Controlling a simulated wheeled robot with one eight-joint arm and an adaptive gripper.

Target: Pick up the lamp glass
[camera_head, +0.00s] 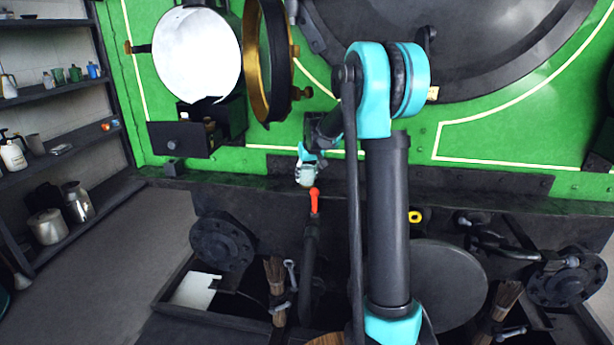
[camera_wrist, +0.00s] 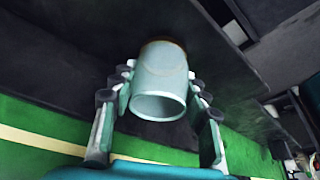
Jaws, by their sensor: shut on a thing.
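The lamp glass (camera_wrist: 160,80) is a pale, translucent, open-ended cylinder. In the wrist view it sits between the two fingers of my gripper (camera_wrist: 158,106), its open end facing the camera. The fingers are shut on it from both sides.
A red-handled lever (camera_head: 315,198) stands just below my gripper. A round lamp housing with an open brass-rimmed door (camera_head: 258,60) is above left, over an open drawer (camera_head: 180,138). Shelves (camera_head: 50,155) with cans and jugs stand at far left. Buffers (camera_head: 222,242) are below.

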